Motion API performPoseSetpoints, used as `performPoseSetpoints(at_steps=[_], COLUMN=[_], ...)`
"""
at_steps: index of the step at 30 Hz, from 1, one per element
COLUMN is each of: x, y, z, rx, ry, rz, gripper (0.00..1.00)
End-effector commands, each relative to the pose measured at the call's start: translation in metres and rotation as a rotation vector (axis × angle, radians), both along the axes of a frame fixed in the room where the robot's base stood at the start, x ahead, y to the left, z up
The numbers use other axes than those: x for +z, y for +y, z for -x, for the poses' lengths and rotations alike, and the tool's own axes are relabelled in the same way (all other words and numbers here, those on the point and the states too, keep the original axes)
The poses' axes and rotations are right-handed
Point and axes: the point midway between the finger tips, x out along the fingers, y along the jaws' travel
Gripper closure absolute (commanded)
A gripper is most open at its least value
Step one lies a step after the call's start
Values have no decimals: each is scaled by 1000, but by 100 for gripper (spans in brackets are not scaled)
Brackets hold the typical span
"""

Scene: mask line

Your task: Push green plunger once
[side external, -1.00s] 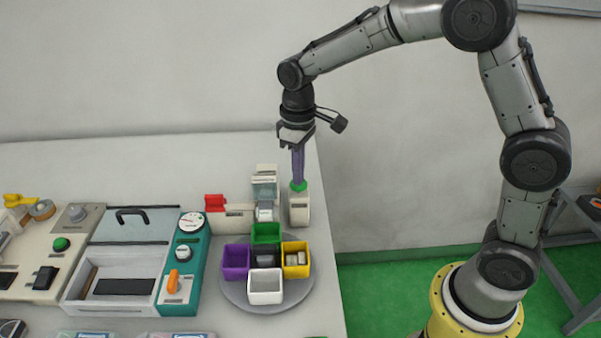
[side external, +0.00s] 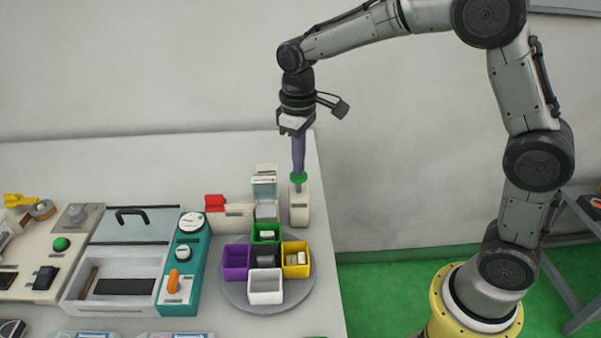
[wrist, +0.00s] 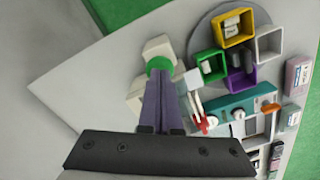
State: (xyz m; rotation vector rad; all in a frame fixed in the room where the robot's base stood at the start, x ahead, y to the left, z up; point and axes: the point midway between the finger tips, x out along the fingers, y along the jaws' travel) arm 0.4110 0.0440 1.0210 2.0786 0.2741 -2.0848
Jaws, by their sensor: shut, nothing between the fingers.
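The green plunger (side external: 299,177) is a round green cap on a thin stem, standing raised above a cream dispenser housing (side external: 299,207). It also shows in the wrist view (wrist: 158,63). My gripper (side external: 298,170) is shut and empty, pointing down, with its purple fingertips at the top of the cap. In the wrist view the fingertips (wrist: 161,73) overlap the cap, so I cannot tell whether they still touch it. The green bin (side external: 258,229) in front of the dispenser holds a white piece (side external: 266,235).
A grey turntable (side external: 301,297) carries the green bin plus purple (side external: 235,262), white (side external: 265,288) and yellow (side external: 304,259) bins; the yellow one holds pale pieces. A red handle (side external: 214,202) stands left of the dispenser. A teal control panel (side external: 183,262) lies further left.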

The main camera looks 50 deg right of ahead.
Motion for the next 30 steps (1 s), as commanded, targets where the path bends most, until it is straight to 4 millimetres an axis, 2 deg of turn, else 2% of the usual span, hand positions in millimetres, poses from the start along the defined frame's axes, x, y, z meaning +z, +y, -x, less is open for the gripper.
performPoseSetpoints(at_steps=[5, 17, 30], x=[9, 13, 52], y=[0, 0, 0], z=[0, -1, -1], rx=[0, 0, 0], ry=[-3, -5, -5], rz=[-1, 0, 0], gripper=[100, 100, 100])
